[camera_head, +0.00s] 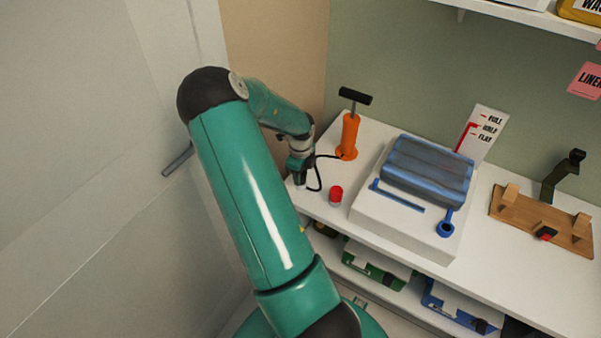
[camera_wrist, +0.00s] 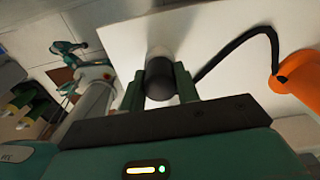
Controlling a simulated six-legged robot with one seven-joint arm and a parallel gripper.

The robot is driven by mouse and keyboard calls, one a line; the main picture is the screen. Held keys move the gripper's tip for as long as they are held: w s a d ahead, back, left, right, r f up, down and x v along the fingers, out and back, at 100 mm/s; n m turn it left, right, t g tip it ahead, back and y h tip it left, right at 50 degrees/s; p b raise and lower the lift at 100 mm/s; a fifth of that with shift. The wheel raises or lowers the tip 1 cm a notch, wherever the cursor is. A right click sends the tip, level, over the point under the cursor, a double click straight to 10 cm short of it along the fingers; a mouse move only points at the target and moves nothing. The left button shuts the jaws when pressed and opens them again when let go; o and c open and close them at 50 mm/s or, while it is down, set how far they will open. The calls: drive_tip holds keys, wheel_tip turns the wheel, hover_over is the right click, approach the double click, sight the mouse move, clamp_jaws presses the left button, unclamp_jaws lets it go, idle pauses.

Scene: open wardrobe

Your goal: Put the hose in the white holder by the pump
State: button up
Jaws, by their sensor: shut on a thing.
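The orange pump (camera_head: 349,137) stands upright at the back left of the white shelf, with a black T-handle on top. Its black hose (camera_head: 318,178) runs from its base and loops to my gripper (camera_head: 300,177). In the wrist view, the two green fingers of my gripper (camera_wrist: 160,76) are shut on the thick black end of the hose (camera_wrist: 159,84). The hose arcs right (camera_wrist: 238,45) to the orange pump body (camera_wrist: 299,82). My gripper is just left of the pump, low over the shelf. I cannot clearly make out the white holder; my gripper may hide it.
A red-topped item (camera_head: 336,195) stands close right of my gripper. A grey door (camera_head: 90,150) is on the left. Bins sit below the shelf.

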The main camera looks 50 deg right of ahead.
drive_tip(key=o, duration=1.2)
wheel_tip(320, 180, up, 14)
drive_tip(key=shift+f, duration=0.1)
drive_tip(key=shift+s, duration=0.1)
